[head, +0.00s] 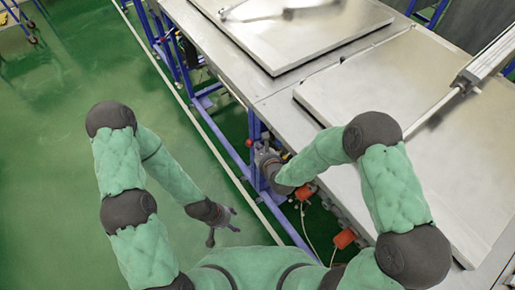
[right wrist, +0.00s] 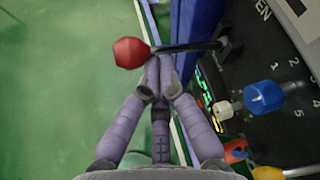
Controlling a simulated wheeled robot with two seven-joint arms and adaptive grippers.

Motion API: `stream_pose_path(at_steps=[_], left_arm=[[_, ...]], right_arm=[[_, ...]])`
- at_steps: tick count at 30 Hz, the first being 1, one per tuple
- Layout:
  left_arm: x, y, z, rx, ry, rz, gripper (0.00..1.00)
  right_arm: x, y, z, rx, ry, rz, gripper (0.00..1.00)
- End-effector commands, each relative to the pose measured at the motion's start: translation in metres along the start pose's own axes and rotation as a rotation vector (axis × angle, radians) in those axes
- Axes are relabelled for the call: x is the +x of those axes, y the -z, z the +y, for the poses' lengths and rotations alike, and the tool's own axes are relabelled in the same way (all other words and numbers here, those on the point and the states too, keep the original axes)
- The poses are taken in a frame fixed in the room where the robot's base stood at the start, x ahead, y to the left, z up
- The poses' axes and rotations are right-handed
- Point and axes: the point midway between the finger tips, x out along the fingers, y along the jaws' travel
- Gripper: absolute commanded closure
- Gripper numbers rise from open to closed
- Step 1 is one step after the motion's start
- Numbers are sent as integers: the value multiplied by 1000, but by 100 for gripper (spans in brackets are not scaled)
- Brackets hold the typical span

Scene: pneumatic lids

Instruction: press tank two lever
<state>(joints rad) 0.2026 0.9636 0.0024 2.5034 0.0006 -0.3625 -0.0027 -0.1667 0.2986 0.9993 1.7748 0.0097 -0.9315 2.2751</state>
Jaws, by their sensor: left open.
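A lever with a red ball knob (right wrist: 131,53) on a black rod (right wrist: 185,47) sticks out from a dark control panel (right wrist: 270,110) in the right wrist view. My right gripper (right wrist: 160,62) has its fingers drawn together, with the tips right at the rod beside the knob; I cannot tell whether they touch it. In the head view the right gripper (head: 266,158) is by the table's side, near a small red knob (head: 248,143). My left gripper (head: 217,225) is open and empty over the green floor, away from the panel.
Two tanks with flat metal lids, a far one (head: 300,35) and a near one (head: 400,85), line the right. A blue frame (head: 208,89) stands below. Blue (right wrist: 263,96) and yellow (right wrist: 268,173) fittings protrude from the panel. Orange boxes (head: 344,239) lie low.

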Motion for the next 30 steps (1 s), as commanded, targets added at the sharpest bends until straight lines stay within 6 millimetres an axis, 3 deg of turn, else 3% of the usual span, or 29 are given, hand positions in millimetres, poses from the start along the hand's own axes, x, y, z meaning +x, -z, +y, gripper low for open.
stream_pose_path(at_steps=[30], left_arm=[[-9, 0, 3, 0, 0, 0, 38]], right_arm=[[-8, -14, -8, 2, 0, -3, 100]])
